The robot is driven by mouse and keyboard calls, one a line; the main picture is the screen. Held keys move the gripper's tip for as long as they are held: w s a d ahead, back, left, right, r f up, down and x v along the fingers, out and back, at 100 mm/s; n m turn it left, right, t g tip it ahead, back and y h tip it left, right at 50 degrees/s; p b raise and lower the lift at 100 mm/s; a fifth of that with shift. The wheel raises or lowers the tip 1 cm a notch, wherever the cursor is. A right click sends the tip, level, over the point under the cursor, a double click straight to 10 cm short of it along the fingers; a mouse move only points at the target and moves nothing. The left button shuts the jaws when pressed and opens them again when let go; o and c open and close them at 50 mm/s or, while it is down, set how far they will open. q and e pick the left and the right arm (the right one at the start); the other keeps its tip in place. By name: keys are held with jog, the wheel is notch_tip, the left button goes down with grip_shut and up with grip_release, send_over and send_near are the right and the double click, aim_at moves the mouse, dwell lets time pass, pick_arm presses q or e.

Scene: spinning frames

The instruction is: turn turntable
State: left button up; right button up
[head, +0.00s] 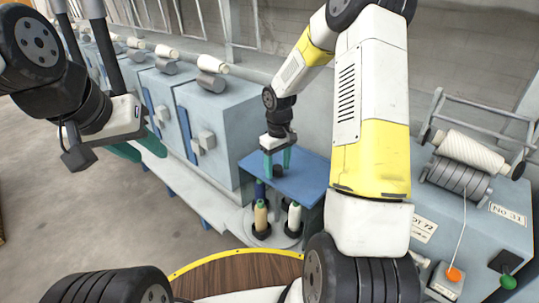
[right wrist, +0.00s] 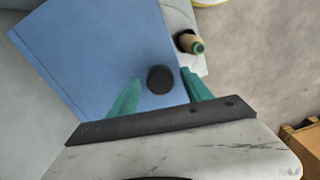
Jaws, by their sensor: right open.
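The turntable (head: 281,240) is a pale grey round base with thread spools standing on it, under a flat blue plate (head: 303,178). A short black round knob (head: 278,171) stands on the plate; it also shows in the right wrist view (right wrist: 161,79). My right gripper (head: 277,162) points down over the plate, its green fingers apart on either side of the knob. In the right wrist view the knob lies between and slightly beyond the fingers; contact cannot be told. My left gripper (head: 137,149) is at the upper left, fingers apart and empty, away from the turntable.
Blue-grey machine cabinets (head: 215,118) line the back left. Another machine with a yarn roll (head: 470,151) stands at right. The floor (head: 60,215) at left is clear.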

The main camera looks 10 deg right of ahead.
grip_shut()
dwell(1.4)
